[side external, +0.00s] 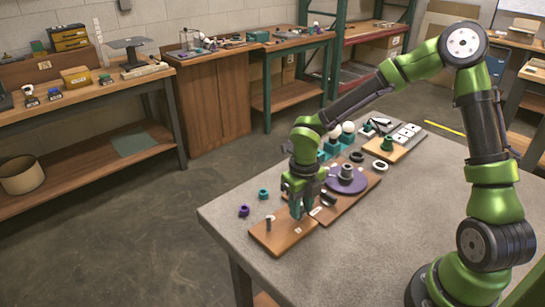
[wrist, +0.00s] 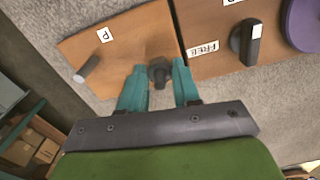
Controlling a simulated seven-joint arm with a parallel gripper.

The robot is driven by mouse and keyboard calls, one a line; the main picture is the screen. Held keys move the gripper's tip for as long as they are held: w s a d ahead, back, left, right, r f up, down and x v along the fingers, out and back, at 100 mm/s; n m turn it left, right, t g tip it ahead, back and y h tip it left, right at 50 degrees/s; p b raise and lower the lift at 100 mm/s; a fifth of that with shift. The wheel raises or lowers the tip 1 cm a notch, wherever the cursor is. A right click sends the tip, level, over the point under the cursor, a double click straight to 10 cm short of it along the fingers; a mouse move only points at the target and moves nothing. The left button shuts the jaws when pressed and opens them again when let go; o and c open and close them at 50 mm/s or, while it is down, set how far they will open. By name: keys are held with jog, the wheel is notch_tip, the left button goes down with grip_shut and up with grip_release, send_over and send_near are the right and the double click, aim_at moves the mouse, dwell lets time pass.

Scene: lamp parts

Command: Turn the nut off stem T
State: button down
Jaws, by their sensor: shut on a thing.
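In the wrist view a dark grey nut (wrist: 159,72) sits around a short upright stem near the right edge of a wooden board (wrist: 120,45). My gripper (wrist: 160,88) has its two teal fingers on either side of the nut, shut on it. No T label shows beside this stem. A second, bare grey peg (wrist: 88,68) stands on the same board, near a label P (wrist: 104,35). In the side view my gripper (side external: 297,207) is low over the board (side external: 270,238), and its fingers hide the nut. The bare peg (side external: 268,223) stands left of it.
A neighbouring board (wrist: 215,45) carries a FREE label (wrist: 203,48), a black knob (wrist: 246,42) and a purple disc (wrist: 303,22). Loose purple (side external: 244,211) and teal (side external: 263,194) rings lie beside the boards. The grey tabletop (side external: 370,240) is clear at the front.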

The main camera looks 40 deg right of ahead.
jog(key=shift+r, duration=0.35)
jog(key=shift+r, duration=2.4)
jog(key=shift+r, duration=2)
